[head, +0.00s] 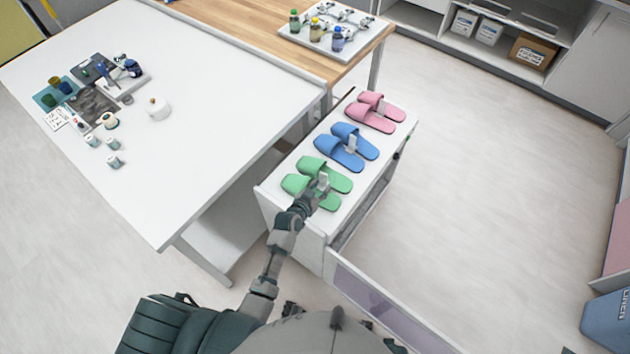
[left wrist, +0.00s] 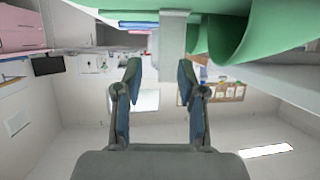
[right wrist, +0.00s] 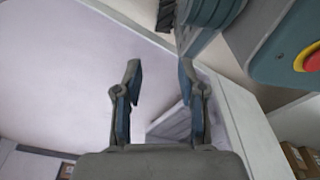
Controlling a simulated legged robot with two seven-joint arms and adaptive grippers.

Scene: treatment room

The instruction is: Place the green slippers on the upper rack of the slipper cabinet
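The green slippers (head: 318,182) lie side by side on top of the white slipper cabinet (head: 314,250), nearest me in the row. A small pale upright piece (head: 323,181) stands between them. My left gripper (head: 312,193) is at the near slipper, and its fingertips are hard to make out in the head view. In the left wrist view my left gripper (left wrist: 160,75) is open, with the pale piece (left wrist: 173,45) above the gap and green slipper (left wrist: 225,30) close by. My right gripper (right wrist: 158,85) is open and empty. The cabinet's inner racks are hidden.
Blue slippers (head: 346,147) and pink slippers (head: 375,113) lie further back on the cabinet. A translucent panel (head: 385,305) stands out from the cabinet's open right side. A white table (head: 200,120) with small items is at the left. The floor (head: 480,190) right of the cabinet is clear.

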